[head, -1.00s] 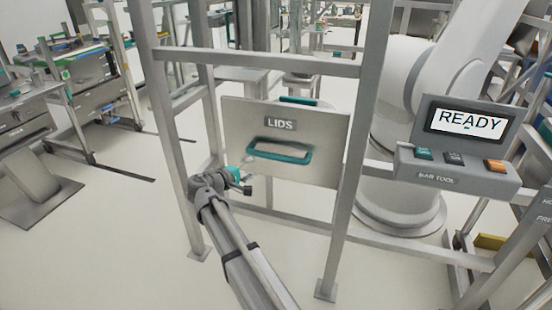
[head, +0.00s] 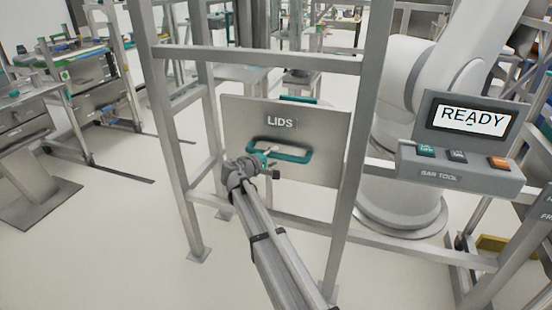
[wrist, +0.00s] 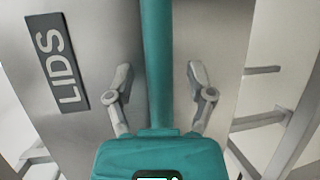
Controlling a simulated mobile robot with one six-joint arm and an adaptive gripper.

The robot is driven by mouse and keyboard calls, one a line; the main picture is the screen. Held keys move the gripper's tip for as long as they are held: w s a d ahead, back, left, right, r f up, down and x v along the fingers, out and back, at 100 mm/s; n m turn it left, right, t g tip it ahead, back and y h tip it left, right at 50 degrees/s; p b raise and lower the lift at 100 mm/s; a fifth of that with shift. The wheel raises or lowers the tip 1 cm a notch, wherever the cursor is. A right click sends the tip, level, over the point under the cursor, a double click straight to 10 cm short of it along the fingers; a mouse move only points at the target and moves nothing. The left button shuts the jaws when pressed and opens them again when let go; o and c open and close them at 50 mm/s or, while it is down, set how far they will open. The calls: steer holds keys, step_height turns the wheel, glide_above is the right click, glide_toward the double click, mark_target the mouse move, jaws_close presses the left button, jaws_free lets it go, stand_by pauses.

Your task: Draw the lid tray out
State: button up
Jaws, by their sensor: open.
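The lid tray (head: 325,135) is a grey front panel marked LIDS in the metal frame. Its teal handle (head: 295,153) is a wide loop on the panel. My gripper (head: 269,161) is at the left part of the handle, in front of the panel. In the wrist view the handle bar (wrist: 157,40) runs upright between the two spread fingers of my gripper (wrist: 158,78). A gap shows between the bar and each finger. The LIDS label (wrist: 57,62) is at the left there. The tray behind the panel is mostly hidden.
Frame posts (head: 355,170) stand on both sides of the panel, with a crossbar above. A console (head: 460,165) reading READY is at the right, with a large white robot arm (head: 400,180) behind it.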

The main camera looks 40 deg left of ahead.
steer(key=shift+x, duration=0.75)
jaws_close()
